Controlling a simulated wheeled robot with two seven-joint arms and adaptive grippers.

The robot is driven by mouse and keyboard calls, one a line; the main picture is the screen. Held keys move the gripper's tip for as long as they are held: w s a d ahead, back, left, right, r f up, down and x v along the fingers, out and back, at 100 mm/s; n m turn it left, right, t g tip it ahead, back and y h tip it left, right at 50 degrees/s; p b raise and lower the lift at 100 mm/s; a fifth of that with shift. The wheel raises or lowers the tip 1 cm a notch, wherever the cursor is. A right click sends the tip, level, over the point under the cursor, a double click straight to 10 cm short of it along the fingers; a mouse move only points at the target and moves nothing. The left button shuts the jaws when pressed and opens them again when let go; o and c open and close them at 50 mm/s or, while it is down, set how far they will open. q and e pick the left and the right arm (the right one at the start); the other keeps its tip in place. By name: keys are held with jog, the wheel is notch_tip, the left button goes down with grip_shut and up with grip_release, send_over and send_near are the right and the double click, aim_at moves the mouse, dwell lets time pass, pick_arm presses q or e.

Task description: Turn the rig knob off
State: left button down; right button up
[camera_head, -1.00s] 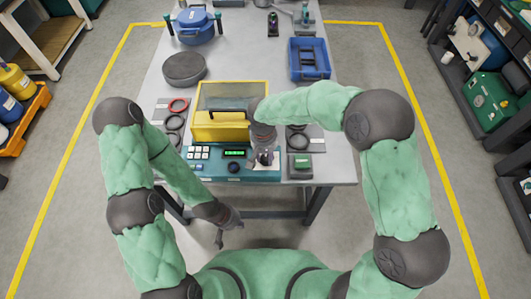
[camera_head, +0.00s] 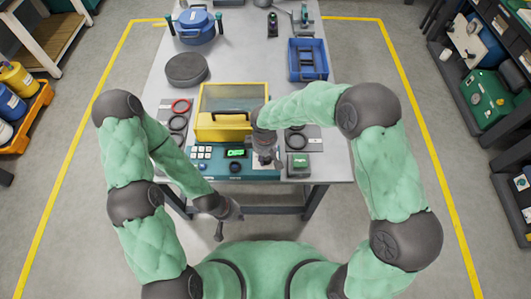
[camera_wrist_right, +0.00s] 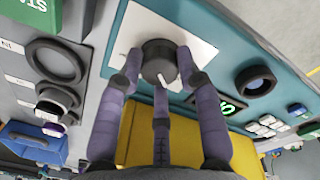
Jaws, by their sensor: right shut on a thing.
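The rig knob (camera_wrist_right: 158,62) is a dark round knob with a white pointer line. It sits on a white plate (camera_wrist_right: 140,25) on the teal rig panel (camera_wrist_right: 205,20) in the right wrist view. My right gripper (camera_wrist_right: 160,80) is shut on it, with fingers around its sides. In the head view my right gripper (camera_head: 264,158) is at the right end of the teal panel (camera_head: 220,168) and hides the knob. My left gripper (camera_head: 228,222) hangs in front of the table, empty and away from the rig; its fingers are too small to judge.
A yellow rig chamber with a clear lid (camera_head: 225,125) stands behind the panel. A lit green display (camera_head: 236,153) and white keys (camera_head: 202,153) are left of my right gripper. A green block (camera_head: 299,160) and black rings (camera_head: 296,140) lie to its right.

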aim_at(265, 158)
jog(key=shift+n+p, duration=0.45)
jog(key=shift+n, duration=0.65)
jog(key=o, duration=1.2)
jog(key=shift+a, duration=0.1)
jog(key=shift+c, duration=0.2)
jog(key=shift+r, duration=0.1)
notch_tip(265, 158, up, 12)
jog(key=shift+s, duration=0.25)
